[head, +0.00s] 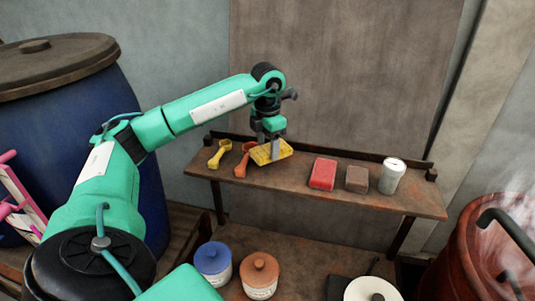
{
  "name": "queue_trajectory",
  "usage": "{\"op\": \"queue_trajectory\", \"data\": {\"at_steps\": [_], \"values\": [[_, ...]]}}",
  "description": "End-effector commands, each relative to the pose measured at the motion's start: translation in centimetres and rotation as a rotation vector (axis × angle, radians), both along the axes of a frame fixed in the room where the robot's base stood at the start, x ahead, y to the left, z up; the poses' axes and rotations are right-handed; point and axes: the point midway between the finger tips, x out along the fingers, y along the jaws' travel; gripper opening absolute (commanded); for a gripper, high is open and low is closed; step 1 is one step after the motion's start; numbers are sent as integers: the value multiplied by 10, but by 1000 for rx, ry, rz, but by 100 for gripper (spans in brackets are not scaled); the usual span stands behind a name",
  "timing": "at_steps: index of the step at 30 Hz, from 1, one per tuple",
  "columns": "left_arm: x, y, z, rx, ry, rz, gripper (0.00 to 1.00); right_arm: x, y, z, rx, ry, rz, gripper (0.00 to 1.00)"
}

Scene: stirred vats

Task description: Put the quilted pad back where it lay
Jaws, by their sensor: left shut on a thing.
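The quilted pad (264,154) is yellow with a patterned surface. It is at the wooden shelf (416,199), between the orange scoop and the red block. My left gripper (274,139) comes down from above and is shut on the pad. The pad looks level, at or just above the shelf top; I cannot tell whether it touches. The gripper hides part of the pad's far edge. My right gripper is not in the view.
On the shelf stand a yellow scoop (219,153), an orange scoop (245,160), a red block (322,173), a brown block (357,179) and a white can (392,176). Lidded jars (259,275) stand below. A steaming red vat (470,245) is at right, a blue barrel (60,125) at left.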

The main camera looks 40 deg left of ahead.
Motion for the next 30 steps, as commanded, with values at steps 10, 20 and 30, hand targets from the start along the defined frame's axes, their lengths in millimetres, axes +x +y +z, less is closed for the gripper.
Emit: {"op": "queue_trajectory", "data": {"at_steps": [10,20,30], "values": [[0,0,-38,0,0,0,43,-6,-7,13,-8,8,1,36],[0,0,-43,1,-1,0,43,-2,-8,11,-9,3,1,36],[0,0,-43,0,-1,0,81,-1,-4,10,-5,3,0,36]]}}
